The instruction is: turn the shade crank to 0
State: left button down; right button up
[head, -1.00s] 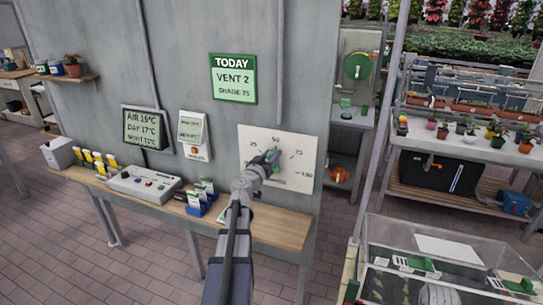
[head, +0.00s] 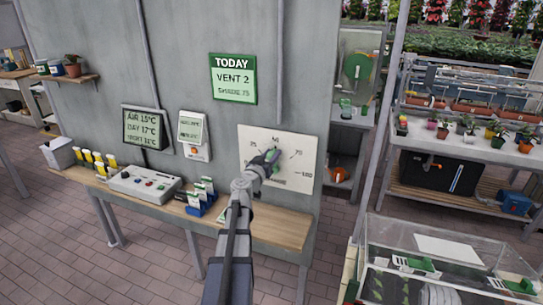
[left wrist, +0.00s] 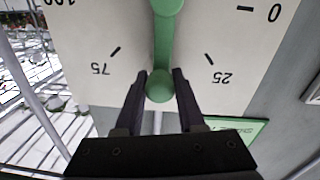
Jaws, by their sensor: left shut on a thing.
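The shade crank is a green arm (left wrist: 164,45) on a white dial plate (head: 301,148) on the grey wall. The plate has marks from 0 to 100. In the left wrist view the dial appears upside down, and the crank arm runs from its round hub to a green knob (left wrist: 159,86). The arm points between the 75 and 25 marks, around 50; the 50 mark itself is hidden there. My left gripper (left wrist: 160,88) has its dark fingers on both sides of the knob, shut on it. In the head view the left gripper (head: 268,160) covers part of the crank. My right gripper is not in view.
A green TODAY sign (head: 233,79) above reads VENT 2, SHADE 75. A wooden shelf (head: 278,229) below the dial holds a control box (head: 145,184) and seed packets (head: 201,198). A glass-sided case (head: 445,255) stands at the lower right.

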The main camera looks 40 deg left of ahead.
pick_arm(q)
jog(key=shift+a, duration=0.2)
dwell(0.4)
